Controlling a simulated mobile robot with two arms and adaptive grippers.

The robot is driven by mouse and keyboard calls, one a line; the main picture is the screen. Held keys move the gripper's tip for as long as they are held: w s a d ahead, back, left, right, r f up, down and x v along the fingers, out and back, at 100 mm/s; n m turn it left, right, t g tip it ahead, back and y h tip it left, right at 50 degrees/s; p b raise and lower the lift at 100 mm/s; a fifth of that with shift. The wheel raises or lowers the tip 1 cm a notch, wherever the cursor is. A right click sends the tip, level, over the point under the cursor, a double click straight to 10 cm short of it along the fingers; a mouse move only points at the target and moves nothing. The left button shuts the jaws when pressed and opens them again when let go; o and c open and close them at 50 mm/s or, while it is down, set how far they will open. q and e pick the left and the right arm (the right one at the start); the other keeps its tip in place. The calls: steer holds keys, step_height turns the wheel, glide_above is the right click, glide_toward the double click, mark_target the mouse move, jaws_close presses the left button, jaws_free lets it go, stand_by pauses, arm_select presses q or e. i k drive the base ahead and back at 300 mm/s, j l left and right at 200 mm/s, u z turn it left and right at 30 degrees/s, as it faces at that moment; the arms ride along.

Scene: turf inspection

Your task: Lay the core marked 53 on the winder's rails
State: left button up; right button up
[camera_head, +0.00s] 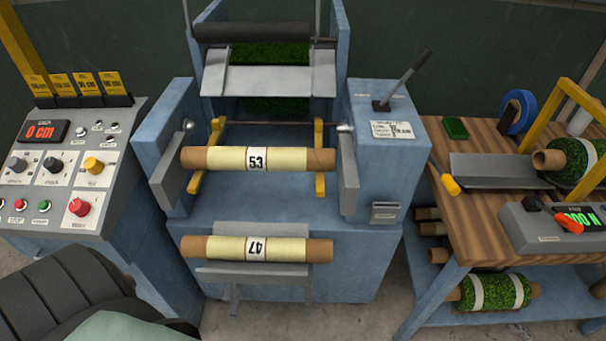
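The core marked 53 (225,158) is a brown tube with a pale yellow wrap and a white label. It lies level across the two yellow rails of the winder, the left rail (196,182) and the right rail (320,183), and appears to rest on them. The blue winder (384,160) stands in the middle of the view, with a grey plate on each side of the core's ends. Neither of my grippers shows in this view, and nothing is seen holding the core.
A second core marked 47 (225,248) lies on a grey front cradle (255,278) below. A control panel (60,170) reading "0 cm" is at left. At right, a wooden table (455,205) holds a turf roll (580,160), a scale (560,228) and tools.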

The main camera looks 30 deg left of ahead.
mark_target(212, 158)
steer(key=i+l+u, duration=0.15)
steer(key=l+u, duration=0.25)
steer(key=i+l+u, duration=0.1)
steer(key=l+u, duration=0.65)
